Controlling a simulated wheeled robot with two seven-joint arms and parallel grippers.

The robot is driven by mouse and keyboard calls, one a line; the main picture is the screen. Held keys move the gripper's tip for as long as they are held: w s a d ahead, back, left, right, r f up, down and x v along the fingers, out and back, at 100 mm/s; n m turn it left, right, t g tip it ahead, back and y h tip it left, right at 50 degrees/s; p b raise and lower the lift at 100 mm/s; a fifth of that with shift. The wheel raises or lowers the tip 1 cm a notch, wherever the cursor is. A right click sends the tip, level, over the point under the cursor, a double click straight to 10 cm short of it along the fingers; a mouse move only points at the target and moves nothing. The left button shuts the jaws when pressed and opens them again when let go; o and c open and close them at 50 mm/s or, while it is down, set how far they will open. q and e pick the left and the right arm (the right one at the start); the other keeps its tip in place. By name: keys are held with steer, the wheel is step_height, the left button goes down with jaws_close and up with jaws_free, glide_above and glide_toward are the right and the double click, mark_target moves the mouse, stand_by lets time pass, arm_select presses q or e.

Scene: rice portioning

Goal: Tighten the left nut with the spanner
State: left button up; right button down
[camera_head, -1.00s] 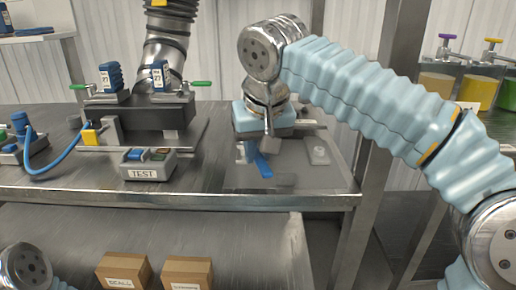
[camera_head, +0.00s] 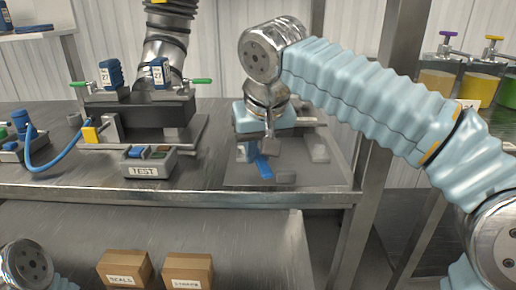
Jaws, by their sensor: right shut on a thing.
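My right gripper (camera_head: 268,148) points down over a grey tray (camera_head: 235,182) at the middle right of the bench. It is shut on a slim blue bar, which looks like the spanner (camera_head: 263,167). The bar slants at tray height; I cannot tell whether it touches the tray. The gripper and wrist partly hide it. The nuts are too small or hidden to make out. A black fixture (camera_head: 135,113) with two blue parts marked 27 stands to the left, apart from the gripper. My left gripper is out of view; only a left arm joint shows at bottom left.
A grey TEST box (camera_head: 149,164) sits in front of the fixture. A blue cable (camera_head: 52,166) loops at the left. Two cardboard boxes (camera_head: 124,268) are on the lower level. A steel post (camera_head: 370,165) stands right of the tray. Bench between box and tray is clear.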

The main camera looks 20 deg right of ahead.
steer(key=shift+f, duration=0.3)
steer(key=shift+f+b, duration=0.2)
steer(key=shift+b, duration=0.1)
steer(key=shift+f, duration=0.2)
stand_by(0.8)
steer(key=shift+a+r+m+p, duration=0.15)
steer(key=shift+a+m+p, duration=0.3)
steer(key=shift+p, duration=0.1)
steer(key=shift+a+m+h+p, duration=0.3)
steer(key=shift+m+p, duration=0.05)
steer(key=shift+a, duration=0.1)
steer(key=shift+f, duration=0.2)
steer(key=shift+w, duration=0.1)
